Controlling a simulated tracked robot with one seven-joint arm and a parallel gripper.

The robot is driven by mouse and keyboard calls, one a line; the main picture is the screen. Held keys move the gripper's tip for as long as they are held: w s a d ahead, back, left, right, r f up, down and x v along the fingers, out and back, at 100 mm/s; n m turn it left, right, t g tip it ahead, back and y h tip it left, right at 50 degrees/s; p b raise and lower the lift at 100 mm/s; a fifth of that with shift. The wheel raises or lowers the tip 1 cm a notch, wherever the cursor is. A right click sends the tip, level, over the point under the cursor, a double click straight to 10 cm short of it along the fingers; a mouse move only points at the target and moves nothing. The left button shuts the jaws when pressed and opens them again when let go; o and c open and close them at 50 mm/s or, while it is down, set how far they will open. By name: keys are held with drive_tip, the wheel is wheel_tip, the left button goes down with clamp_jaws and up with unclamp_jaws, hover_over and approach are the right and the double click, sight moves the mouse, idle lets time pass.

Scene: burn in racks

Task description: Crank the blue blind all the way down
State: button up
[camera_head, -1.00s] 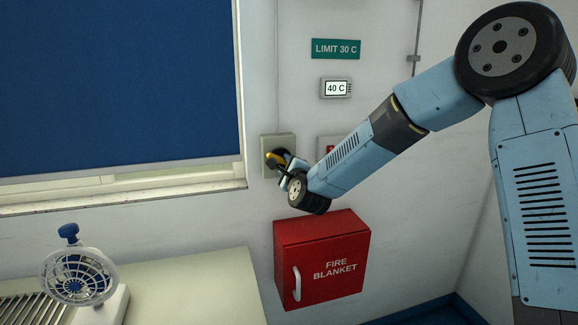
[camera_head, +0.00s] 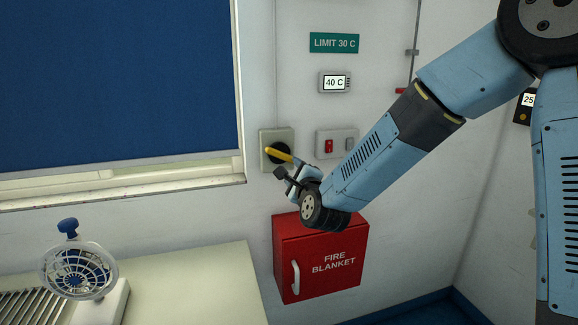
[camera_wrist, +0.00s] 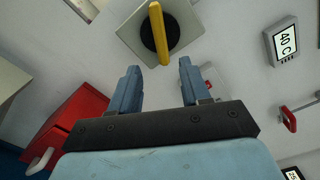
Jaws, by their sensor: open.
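The blue blind (camera_head: 115,80) hangs over most of the window, its bottom edge a little above the sill. The crank is a black round hub with a yellow handle (camera_head: 278,152) on a beige wall plate (camera_head: 266,164), right of the window. In the wrist view the yellow handle (camera_wrist: 158,32) points toward me, ahead of and between the fingers. My gripper (camera_head: 287,179) is just below and right of the crank in the head view. Its two fingers show apart and empty in the wrist view (camera_wrist: 157,88), and the handle is clear of them.
A red fire blanket box (camera_head: 320,258) is on the wall below my gripper. A switch plate (camera_head: 338,144) with a red rocker is right of the crank. A display (camera_head: 334,82) reads 40 C under a LIMIT 30 C sign (camera_head: 334,43). A fan (camera_head: 80,268) stands at lower left.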

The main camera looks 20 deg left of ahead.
drive_tip(key=shift+v, duration=1.9)
drive_tip(key=shift+w+d, duration=0.1)
drive_tip(key=s+d+r+n+g+h, duration=0.25)
drive_tip(key=d+n, duration=0.35)
drive_tip(key=d, duration=0.5)
drive_tip(key=s+d+r+n+g+h, duration=0.2)
drive_tip(key=s+d+n+h, duration=0.3)
drive_tip(key=d, duration=0.6)
drive_tip(key=s+d+r+n+g+h, duration=0.1)
drive_tip(key=s+d+n+g, duration=0.4)
drive_tip(key=s+d, duration=1.2)
drive_tip(key=shift+r+n+h, duration=0.25)
drive_tip(key=shift+n+h, duration=0.1)
drive_tip(key=shift+n, duration=0.25)
drive_tip(key=shift+d, duration=0.1)
drive_tip(key=shift+c, duration=0.5)
